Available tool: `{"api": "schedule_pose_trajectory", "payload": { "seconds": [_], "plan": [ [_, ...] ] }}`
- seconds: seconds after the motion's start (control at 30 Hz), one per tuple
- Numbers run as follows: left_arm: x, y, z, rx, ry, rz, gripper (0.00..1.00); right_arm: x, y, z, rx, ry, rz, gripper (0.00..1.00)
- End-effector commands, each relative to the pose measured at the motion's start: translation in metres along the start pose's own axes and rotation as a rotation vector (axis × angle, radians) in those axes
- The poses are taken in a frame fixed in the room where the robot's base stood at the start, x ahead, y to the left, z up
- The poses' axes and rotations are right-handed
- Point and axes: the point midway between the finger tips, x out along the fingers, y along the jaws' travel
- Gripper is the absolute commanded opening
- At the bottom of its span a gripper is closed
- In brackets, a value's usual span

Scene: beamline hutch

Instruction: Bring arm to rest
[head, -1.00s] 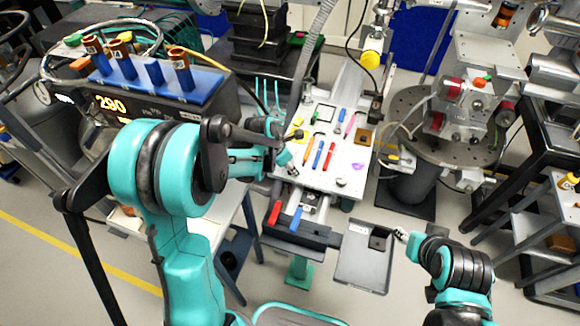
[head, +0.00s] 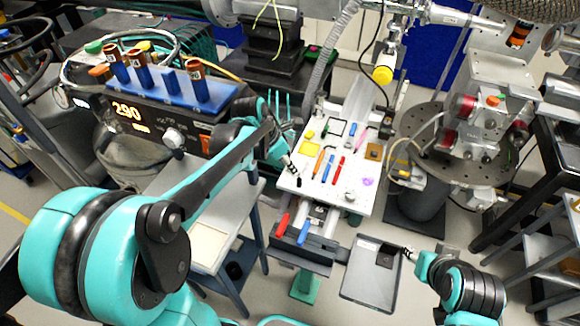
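My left arm comes in from the left, and its gripper (head: 294,173) is at the left edge of a white perforated plate (head: 349,197). It is small and dark-tipped; I cannot tell whether its fingers are open or whether it touches the plate. My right gripper (head: 409,254) is at the lower right, beside the right edge of a grey tray (head: 362,281). Its fingers are too small to read. No held object can be made out at either gripper.
The plate bears a yellow square (head: 310,149), a red pen-like piece (head: 338,170), a blue one (head: 328,168) and a brown square (head: 374,151). A controller box (head: 176,137) with a blue rack (head: 196,100) stands left. A round platform (head: 418,178) stands right.

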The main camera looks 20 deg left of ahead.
Motion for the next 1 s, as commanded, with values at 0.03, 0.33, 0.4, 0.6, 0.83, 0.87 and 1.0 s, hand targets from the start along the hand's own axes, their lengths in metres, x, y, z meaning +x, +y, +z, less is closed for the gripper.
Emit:
{"api": "schedule_pose_trajectory", "payload": {
  "seconds": [0.03,0.33,0.4,0.6,0.83,0.87,1.0],
  "plan": [
    [0.000,0.000,0.000,0.000,0.000,0.000,0.35,0.000,0.000,0.000,0.000,0.000,0.000,0.40],
    [0.000,0.000,0.000,0.000,0.000,0.000,0.35,0.000,0.000,0.000,0.000,0.000,0.000,0.40],
    [0.000,0.000,0.000,0.001,0.000,0.000,0.35,0.000,0.000,0.000,0.000,0.000,0.000,0.40],
    [-0.009,-0.011,-0.004,0.154,-0.001,0.023,0.35,0.000,0.000,0.000,0.000,0.000,0.000,0.40],
    [-0.040,-0.049,-0.029,0.822,0.032,0.122,0.35,0.000,0.000,0.000,0.000,0.000,0.000,0.40],
    [-0.043,-0.055,-0.033,0.928,0.043,0.136,0.35,0.000,0.000,0.000,0.000,0.000,0.000,0.40],
    [-0.057,-0.079,-0.055,1.419,0.108,0.201,0.35,0.000,0.000,0.000,0.000,0.000,0.000,0.40]
  ]
}}
